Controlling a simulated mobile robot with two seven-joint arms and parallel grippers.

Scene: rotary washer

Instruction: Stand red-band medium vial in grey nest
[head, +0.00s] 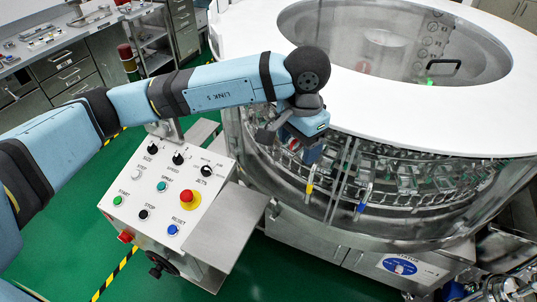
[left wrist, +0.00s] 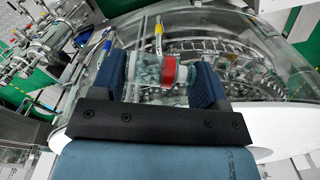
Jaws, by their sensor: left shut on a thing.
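The red-band medium vial (left wrist: 150,69) is clear glass with a red band, seen in the left wrist view. It lies crosswise between the two blue fingers of my left gripper (left wrist: 160,76), which is shut on it. In the head view my left gripper (head: 300,150) is at the near left side of the rotary washer (head: 400,140), just below its white top rim. The vial is mostly hidden there by the gripper. I cannot tell the grey nest apart from the washer's other fittings. My right gripper is not in view.
A control panel (head: 160,200) with knobs and buttons stands left of the washer. Yellow-marked (head: 309,188) and blue-marked (head: 361,205) upright pieces stand at the washer's front. Clear curved guarding surrounds rows of metal holders. Green floor lies open in front.

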